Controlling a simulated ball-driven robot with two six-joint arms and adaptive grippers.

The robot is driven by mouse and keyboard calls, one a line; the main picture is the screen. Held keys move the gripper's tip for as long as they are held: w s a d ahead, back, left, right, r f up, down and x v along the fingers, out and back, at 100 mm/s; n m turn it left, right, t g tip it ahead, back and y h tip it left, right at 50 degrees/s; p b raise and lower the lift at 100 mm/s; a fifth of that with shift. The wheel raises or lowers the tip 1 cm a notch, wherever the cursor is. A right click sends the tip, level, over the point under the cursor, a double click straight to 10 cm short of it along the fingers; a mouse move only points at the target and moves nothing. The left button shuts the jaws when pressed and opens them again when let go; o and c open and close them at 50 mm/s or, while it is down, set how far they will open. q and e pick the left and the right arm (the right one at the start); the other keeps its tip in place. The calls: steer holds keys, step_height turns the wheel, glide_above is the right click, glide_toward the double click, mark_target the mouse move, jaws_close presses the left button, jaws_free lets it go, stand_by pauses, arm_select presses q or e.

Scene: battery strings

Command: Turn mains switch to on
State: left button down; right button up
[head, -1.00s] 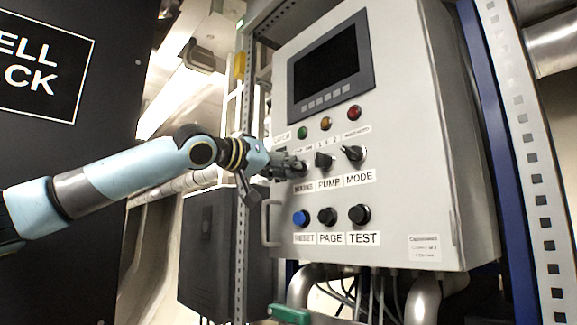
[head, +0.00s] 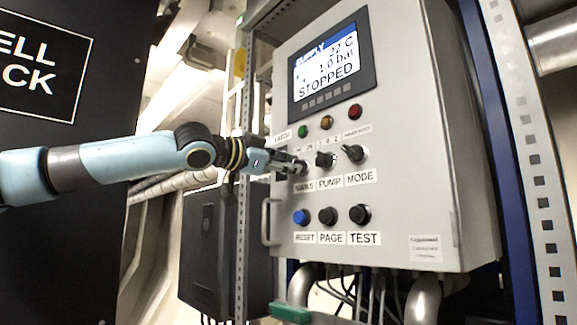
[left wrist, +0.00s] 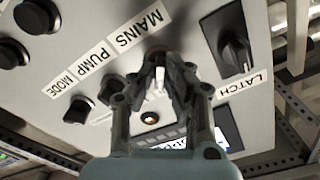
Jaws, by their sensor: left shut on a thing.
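The grey control cabinet (head: 400,190) fills the middle of the head view. My left gripper (head: 300,166) reaches in from the left, and its fingers are shut on the mains switch above the MAINS label (head: 304,187). The left wrist view shows the fingertips (left wrist: 160,68) closed around this switch next to the MAINS label (left wrist: 138,29). The fingers hide most of the knob, so its exact angle is hard to read. The display (head: 328,65) is lit and reads 22 C, 1.0 bar and STOPPED. My right gripper is not in view.
The pump switch (head: 325,160) and mode switch (head: 353,153) sit close to the right of the gripper. Below are the blue reset button (head: 301,217) and black page (head: 327,216) and test (head: 360,214) buttons. A cabinet handle (head: 267,222) stands out at the left edge.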

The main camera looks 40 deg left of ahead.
arm_select(q)
steer(key=shift+m, duration=1.1)
steer(key=c, duration=1.4)
jaws_free()
step_height(320, 180, up, 10)
